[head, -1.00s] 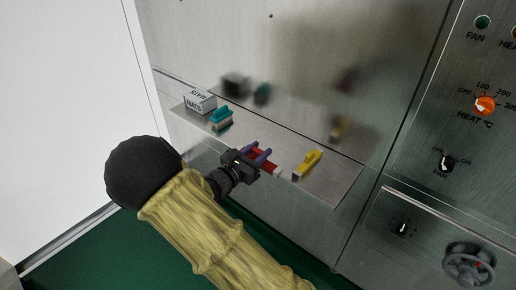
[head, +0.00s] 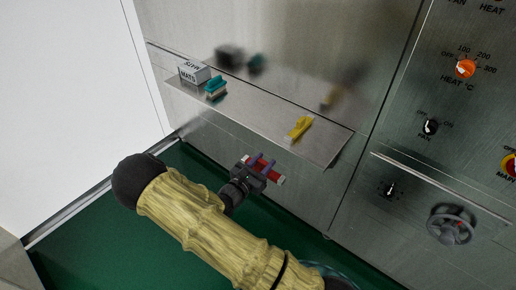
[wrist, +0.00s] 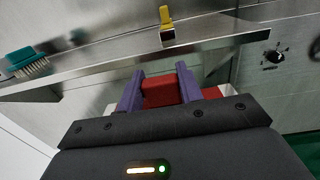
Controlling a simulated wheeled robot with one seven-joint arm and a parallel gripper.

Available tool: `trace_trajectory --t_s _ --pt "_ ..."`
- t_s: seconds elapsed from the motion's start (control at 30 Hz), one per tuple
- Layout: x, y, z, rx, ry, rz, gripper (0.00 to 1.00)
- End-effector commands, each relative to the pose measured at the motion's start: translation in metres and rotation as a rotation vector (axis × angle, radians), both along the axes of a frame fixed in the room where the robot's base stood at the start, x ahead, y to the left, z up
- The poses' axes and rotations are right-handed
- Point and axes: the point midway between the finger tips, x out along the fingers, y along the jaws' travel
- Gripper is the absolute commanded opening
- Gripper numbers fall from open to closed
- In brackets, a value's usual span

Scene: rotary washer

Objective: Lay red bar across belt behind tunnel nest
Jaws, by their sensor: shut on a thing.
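My gripper (head: 260,168) is shut on the red bar (head: 274,179), which has a pale end. In the head view it holds the bar in the air, below and in front of the metal shelf. The wrist view also shows the red bar (wrist: 160,91) between my two purple fingers (wrist: 160,90). Parts of the bar are hidden by the fingers and gripper body. I see no belt and no tunnel nest in these frames.
The metal shelf (head: 258,103) carries a white MATS box (head: 194,72), a teal brush (head: 215,88) and a yellow item (head: 299,128). A control panel with an orange knob (head: 465,68) and a handwheel (head: 450,226) stands right. The green floor (head: 110,220) looks clear.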

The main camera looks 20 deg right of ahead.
Motion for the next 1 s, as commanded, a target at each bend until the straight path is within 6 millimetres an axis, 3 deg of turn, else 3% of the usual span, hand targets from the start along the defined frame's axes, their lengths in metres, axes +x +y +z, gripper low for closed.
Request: trace_trajectory --t_s 0.2,0.4,1.0 --pt "-0.032 -0.027 -0.067 -0.001 0.014 0.005 0.08" --pt "-0.053 -0.045 -0.100 0.010 0.015 0.006 0.08" --pt "-0.055 -0.046 -0.104 0.013 0.012 0.007 0.08"
